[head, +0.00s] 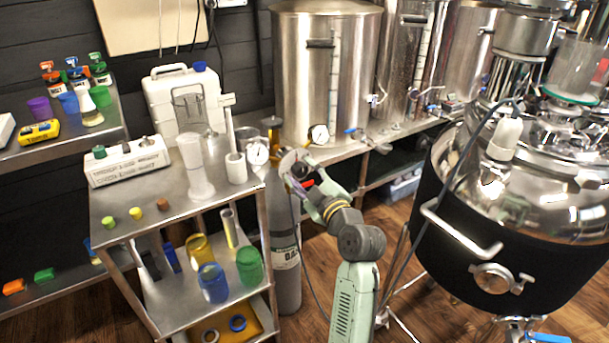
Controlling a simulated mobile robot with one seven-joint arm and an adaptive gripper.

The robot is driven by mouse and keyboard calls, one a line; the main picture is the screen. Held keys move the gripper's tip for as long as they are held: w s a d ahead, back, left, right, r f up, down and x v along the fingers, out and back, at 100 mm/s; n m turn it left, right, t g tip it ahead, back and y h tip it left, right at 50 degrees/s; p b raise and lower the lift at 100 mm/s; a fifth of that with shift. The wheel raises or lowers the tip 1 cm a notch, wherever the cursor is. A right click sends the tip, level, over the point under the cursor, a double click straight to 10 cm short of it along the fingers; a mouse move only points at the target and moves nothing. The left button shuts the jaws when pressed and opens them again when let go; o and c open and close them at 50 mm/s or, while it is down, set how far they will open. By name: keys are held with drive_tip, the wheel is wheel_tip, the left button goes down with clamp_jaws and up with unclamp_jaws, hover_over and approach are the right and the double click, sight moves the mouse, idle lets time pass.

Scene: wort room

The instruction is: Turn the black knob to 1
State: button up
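A white box (128,162) with printed labels stands at the back left of the steel cart top. A row of small knobs sits on it: a green knob (99,152) at the left end, and a small dark knob (125,147) in the middle. Which one is the black knob, and its setting, are too small to tell. My gripper (287,160) is right of the cart, beside a gas bottle's gauge and well apart from the white box. Its fingers are small and partly hidden, so I cannot tell if they are open or shut.
The cart (185,220) also holds a glass cylinder (196,165), a white cylinder (236,168) and small coloured caps. A grey gas bottle (287,265) stands between cart and arm. A large black-jacketed vessel (480,230) is at right. Wooden floor shows between.

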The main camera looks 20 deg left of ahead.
drive_tip(key=c, duration=0.9)
drive_tip(key=m+p, duration=0.1)
drive_tip(key=m, duration=0.3)
drive_tip(key=shift+r+m+p, duration=0.15)
drive_tip(key=shift+m+p, duration=0.15)
drive_tip(key=shift+m, duration=0.1)
drive_tip(key=m+p, duration=0.2)
drive_tip(key=m, duration=0.2)
drive_tip(key=shift+r+g, duration=0.1)
drive_tip(key=shift+g, duration=0.2)
drive_tip(key=m+g+p, duration=0.1)
drive_tip(key=m+p, duration=0.2)
drive_tip(key=m, duration=0.2)
drive_tip(key=shift+w+d, duration=0.1)
drive_tip(key=m+p, duration=0.2)
drive_tip(key=m, duration=0.2)
drive_tip(key=shift+m+p, duration=0.3)
drive_tip(key=shift+p, duration=0.1)
